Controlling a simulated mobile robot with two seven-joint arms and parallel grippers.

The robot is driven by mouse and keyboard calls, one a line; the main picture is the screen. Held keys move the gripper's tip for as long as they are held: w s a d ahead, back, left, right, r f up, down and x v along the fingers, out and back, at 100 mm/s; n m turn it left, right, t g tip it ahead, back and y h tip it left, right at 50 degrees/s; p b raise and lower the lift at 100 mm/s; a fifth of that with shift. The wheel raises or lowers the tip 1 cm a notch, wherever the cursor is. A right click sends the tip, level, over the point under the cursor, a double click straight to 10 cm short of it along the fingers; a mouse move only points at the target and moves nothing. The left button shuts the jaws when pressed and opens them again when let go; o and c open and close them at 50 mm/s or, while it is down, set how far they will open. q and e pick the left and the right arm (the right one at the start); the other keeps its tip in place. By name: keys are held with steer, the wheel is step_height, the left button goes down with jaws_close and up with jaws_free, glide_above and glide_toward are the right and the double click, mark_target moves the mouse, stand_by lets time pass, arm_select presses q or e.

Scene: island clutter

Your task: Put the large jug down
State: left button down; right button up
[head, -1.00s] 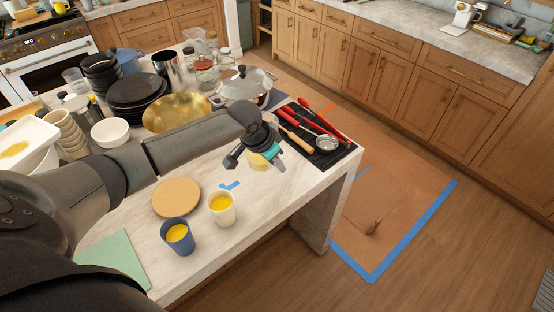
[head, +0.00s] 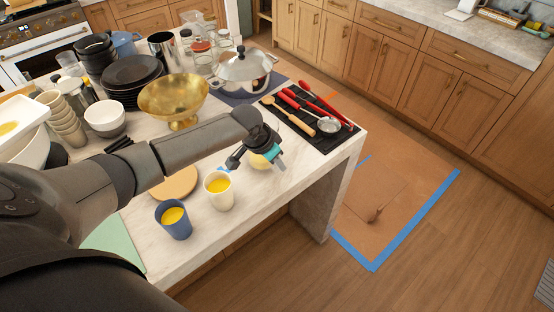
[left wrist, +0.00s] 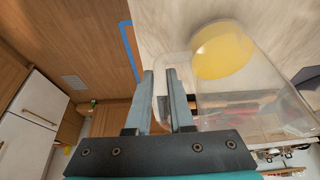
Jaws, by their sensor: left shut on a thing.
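The large jug (left wrist: 262,75) is clear and has yellow in its bottom; in the left wrist view it is just right of my fingers. In the head view only its yellow part (head: 259,162) shows clearly, close to the island's front edge and beside my gripper. My left gripper (left wrist: 164,82) is shut on the jug's clear handle, with the fingers on both sides of it. In the head view the left gripper (head: 236,160) is low over the island top. Whether the jug's base touches the top, I cannot tell. My right gripper is out of view.
A cream cup (head: 219,203) and a blue cup (head: 177,231) with yellow contents stand left of the jug. A round wooden board (head: 178,184), a brass bowl (head: 174,95), a pot (head: 243,80) and a black mat (head: 297,137) with utensils crowd the island. Blue tape marks the counter near the jug.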

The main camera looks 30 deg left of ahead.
arm_select(q)
steer(key=shift+f+p, duration=0.1)
steer(key=shift+p, duration=0.8)
stand_by(1.1)
steer(key=shift+f+b, duration=0.4)
steer(key=shift+f, duration=0.3)
stand_by(0.8)
steer(key=c, duration=0.7)
jaws_free()
steer(key=p+v, duration=0.1)
steer(key=v, duration=1.4)
steer(key=shift+s+a, duration=0.1)
